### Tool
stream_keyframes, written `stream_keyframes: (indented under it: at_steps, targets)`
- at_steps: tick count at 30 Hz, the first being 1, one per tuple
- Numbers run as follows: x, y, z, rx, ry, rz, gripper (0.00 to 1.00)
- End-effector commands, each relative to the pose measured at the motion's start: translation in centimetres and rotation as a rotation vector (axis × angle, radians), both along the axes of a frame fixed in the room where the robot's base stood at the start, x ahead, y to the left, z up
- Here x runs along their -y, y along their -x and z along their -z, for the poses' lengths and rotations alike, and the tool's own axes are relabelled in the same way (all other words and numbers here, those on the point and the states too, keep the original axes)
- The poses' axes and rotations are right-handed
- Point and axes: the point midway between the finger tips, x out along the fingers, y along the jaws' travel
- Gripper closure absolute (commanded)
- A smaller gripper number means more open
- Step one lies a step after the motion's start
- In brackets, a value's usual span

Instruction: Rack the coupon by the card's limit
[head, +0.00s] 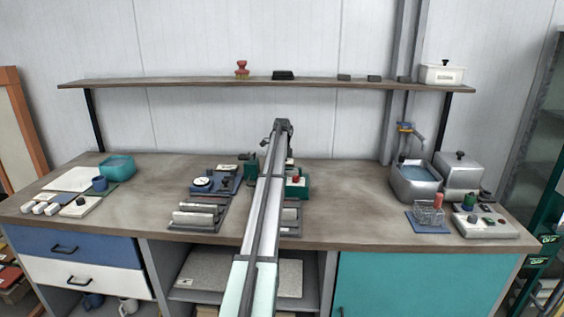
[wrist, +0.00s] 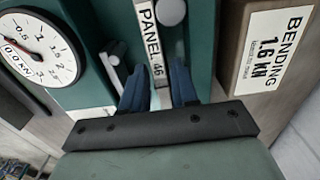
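In the wrist view, a narrow strip marked PANEL 46 (wrist: 153,45), apparently the coupon, stands in front of a green tester body (wrist: 202,40). My gripper (wrist: 160,78) has its two dark blue fingers apart, one on each side of the strip's near end. I cannot tell whether they touch it. The card (wrist: 268,50) reads BENDING 1.6 kN and is to the right. A round dial (wrist: 38,48) marked kN is at the left, its needle near the low marks. In the head view the green tester (head: 303,188) is partly hidden by my arm, and my fingers are hidden.
Dark trays (head: 197,215) with pale cylinders lie left of my arm, and a blue tray (head: 207,187) is behind them. A wire basket (head: 428,214), a water bath (head: 415,182) and a grey base with small parts (head: 485,228) are right. The bench between is clear.

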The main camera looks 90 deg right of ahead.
Motion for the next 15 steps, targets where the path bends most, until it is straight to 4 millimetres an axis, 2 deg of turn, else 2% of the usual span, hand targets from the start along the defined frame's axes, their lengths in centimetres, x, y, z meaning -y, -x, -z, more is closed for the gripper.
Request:
stream_keyframes:
  at_steps: [6, 15]
  targets:
    - [0.0, 0.0, 1.8, 0.000, 0.000, 0.000, 0.71]
    - [0.0, 0.0, 2.3, 0.000, 0.000, 0.000, 0.71]
